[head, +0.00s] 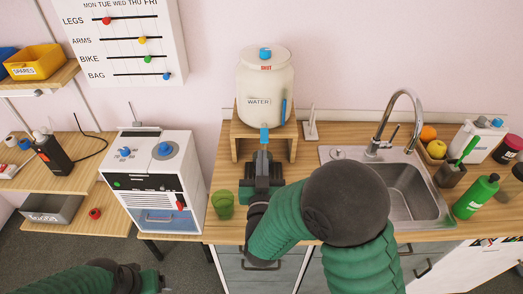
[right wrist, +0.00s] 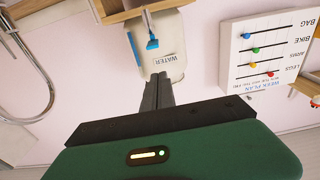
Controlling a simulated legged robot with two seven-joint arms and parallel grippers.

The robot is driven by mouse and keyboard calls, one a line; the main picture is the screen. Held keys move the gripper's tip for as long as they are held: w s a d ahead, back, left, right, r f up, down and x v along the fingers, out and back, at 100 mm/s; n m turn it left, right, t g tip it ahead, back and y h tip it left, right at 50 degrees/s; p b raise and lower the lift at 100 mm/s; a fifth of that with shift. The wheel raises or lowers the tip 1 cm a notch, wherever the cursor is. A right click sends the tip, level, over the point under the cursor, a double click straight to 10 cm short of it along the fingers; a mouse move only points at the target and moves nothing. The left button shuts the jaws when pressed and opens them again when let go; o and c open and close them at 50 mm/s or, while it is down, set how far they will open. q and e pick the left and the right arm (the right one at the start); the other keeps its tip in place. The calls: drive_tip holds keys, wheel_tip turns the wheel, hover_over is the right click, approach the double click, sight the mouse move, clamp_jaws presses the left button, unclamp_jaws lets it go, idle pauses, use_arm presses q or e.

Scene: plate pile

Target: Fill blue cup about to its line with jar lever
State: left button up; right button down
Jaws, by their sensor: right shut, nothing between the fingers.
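The cream water jar (head: 265,85) with a blue knob on its lid stands on a wooden stand on the counter. Its blue lever (head: 264,134) is low on the front; it also shows in the right wrist view (right wrist: 153,43). My right gripper (head: 263,158) is just below and in front of the lever, shut and empty. Its closed fingers (right wrist: 158,92) point toward the jar in the right wrist view.
The wooden stand (head: 236,140) surrounds the space under the jar. A sink (head: 400,190) with a curved tap lies to the right. A white machine (head: 155,175) stands left of the counter. A green bottle (head: 475,197) and other items stand at far right.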

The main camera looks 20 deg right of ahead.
drive_tip(key=s+f+n+g+y, duration=0.2)
drive_tip(key=s+f+g+y, duration=0.3)
drive_tip(key=f, duration=0.4)
drive_tip(key=s+d+f+g, duration=0.2)
drive_tip(key=s+g, duration=0.1)
drive_tip(key=s, duration=0.2)
drive_tip(key=s+d+f+g, duration=0.1)
drive_tip(key=s+f+g, duration=0.1)
drive_tip(key=s+g, duration=0.2)
drive_tip(key=s+d+f+n+g, duration=0.1)
drive_tip(key=s+d+f+g, duration=0.1)
drive_tip(key=s, duration=0.4)
drive_tip(key=shift+s+d+f+g, duration=0.25)
drive_tip(key=shift+s+d+g, duration=0.1)
drive_tip(key=shift+g, duration=0.35)
